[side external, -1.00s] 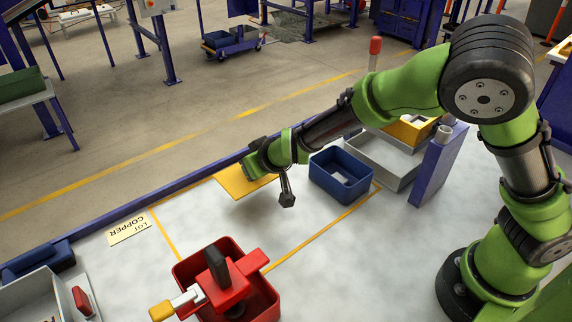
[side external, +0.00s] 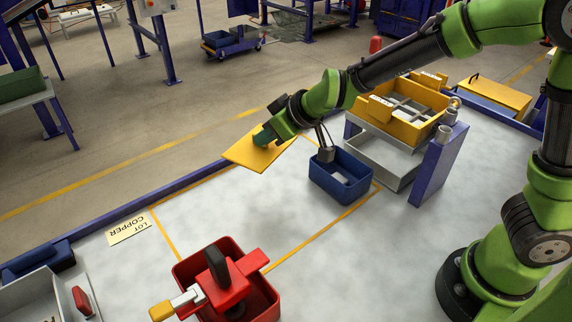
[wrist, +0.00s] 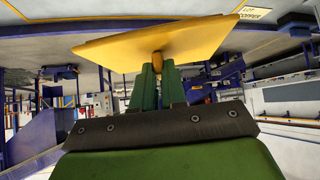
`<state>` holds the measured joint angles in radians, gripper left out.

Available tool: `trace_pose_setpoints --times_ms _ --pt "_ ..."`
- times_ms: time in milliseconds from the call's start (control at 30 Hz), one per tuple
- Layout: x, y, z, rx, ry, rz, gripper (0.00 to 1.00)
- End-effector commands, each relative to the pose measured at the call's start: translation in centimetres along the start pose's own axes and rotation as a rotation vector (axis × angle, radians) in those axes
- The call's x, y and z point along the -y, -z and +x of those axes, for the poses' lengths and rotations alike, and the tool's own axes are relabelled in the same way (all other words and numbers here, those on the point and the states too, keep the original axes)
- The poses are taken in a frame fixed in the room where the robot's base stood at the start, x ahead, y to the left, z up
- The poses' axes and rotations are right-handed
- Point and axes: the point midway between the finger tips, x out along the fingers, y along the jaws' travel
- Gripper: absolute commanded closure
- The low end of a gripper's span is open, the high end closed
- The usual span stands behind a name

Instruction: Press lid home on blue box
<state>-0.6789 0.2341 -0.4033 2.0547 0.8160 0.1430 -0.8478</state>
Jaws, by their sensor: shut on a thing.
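My gripper (side external: 263,138) is shut on the yellow lid (side external: 245,152) and holds it above the table, left of the blue box. In the wrist view the green fingers (wrist: 157,75) grip a small knob on the underside or top of the lid (wrist: 160,38); I cannot tell which face. The lid is tilted. The blue box (side external: 341,180) stands open on the table with something pale inside it. The lid and the box are apart.
A yellow divided bin (side external: 412,106) sits over a grey tray (side external: 383,170) behind the box at right. A red box (side external: 187,272) with a red-and-black tool stands in front. A "LOT COPPER" card (side external: 128,229) lies at left.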

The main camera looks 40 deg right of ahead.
Motion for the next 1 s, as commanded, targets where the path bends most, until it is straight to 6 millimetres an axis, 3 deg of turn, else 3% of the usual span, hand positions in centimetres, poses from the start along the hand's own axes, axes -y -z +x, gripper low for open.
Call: trace_pose_setpoints --times_ms 167,400,700,733,1000 --pt "-2.6 1.8 -4.1 -0.009 0.026 -0.023 1.0" --pt "-8.5 3.5 -11.3 -0.008 0.028 -0.019 1.0" --pt "-13.3 4.7 -16.9 -0.004 -0.017 0.019 1.0" --pt "-13.8 4.7 -17.3 -0.003 -0.025 0.027 1.0" --pt "-12.7 3.0 -14.7 0.005 -0.105 0.102 1.0"
